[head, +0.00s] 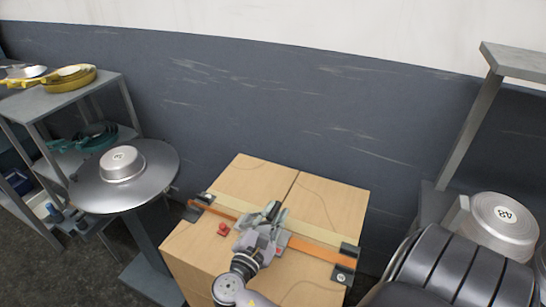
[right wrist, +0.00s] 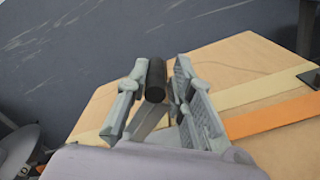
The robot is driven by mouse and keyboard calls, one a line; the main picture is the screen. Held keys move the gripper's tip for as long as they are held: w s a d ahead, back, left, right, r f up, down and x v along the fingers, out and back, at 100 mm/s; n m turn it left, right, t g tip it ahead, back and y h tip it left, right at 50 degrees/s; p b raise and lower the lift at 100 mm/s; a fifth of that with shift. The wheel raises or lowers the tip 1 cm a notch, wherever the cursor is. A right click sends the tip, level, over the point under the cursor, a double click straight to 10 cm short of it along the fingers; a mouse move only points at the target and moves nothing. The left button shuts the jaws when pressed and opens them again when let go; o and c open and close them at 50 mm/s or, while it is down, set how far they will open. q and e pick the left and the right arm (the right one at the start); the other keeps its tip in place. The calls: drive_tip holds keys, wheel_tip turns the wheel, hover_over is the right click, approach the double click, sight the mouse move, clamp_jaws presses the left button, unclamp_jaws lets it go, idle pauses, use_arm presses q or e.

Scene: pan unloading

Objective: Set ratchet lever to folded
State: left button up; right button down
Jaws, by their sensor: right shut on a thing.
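My right gripper (head: 268,213) is over the orange strap (head: 325,256) on top of the wooden box (head: 228,258). In the right wrist view, the fingers of my right gripper (right wrist: 158,90) stand on both sides of a dark round bar, the ratchet lever's handle (right wrist: 157,78), and are shut on it. The lever stands up from the strap's line. The gripper hides most of the ratchet body in the head view. My left gripper is in neither view.
A pale strip (head: 318,234) runs beside the strap, with dark corner pieces (head: 342,272) at the box edges. A red piece (head: 223,229) lies by the strap. A shelf (head: 60,98) with pans is behind.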

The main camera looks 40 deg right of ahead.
drive_tip(key=c, duration=1.6)
unclamp_jaws()
drive_tip(key=shift+o, duration=0.2)
drive_tip(key=v, duration=0.7)
drive_tip(key=shift+a, duration=0.25)
drive_tip(key=shift+s, duration=0.1)
drive_tip(key=shift+c, duration=0.2)
